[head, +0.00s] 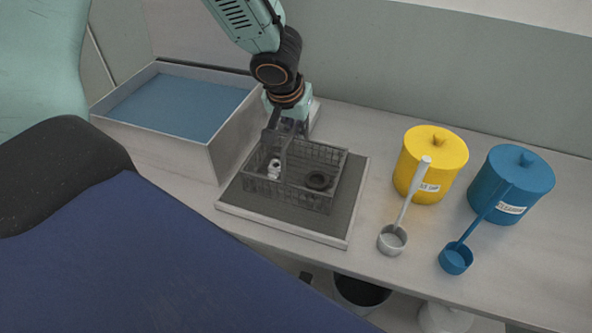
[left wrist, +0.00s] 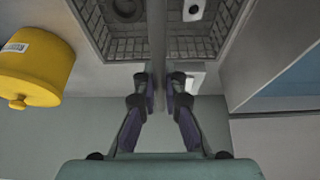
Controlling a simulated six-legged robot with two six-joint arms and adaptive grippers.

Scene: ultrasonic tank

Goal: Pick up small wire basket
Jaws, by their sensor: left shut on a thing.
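The small wire basket (head: 296,190) is a grey mesh box on the draining tray (head: 232,209) in the head view. It holds a dark ring (head: 319,181) and a small white part (head: 274,168). A bar-like handle crosses over its middle. My left gripper (head: 287,128) comes down from above at the basket's back side. In the left wrist view, its two fingers (left wrist: 160,91) are closed on the handle bar (left wrist: 158,50), with basket mesh on both sides. I cannot tell any gap between basket and tray. My right gripper is not in view.
A metal tank (head: 208,160) with blue liquid (head: 175,105) stands left of the basket. A yellow canister (head: 436,160) and a blue canister (head: 510,180) stand to the right, with a white scoop (head: 393,238) and a blue scoop (head: 456,258). A wall lies behind.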

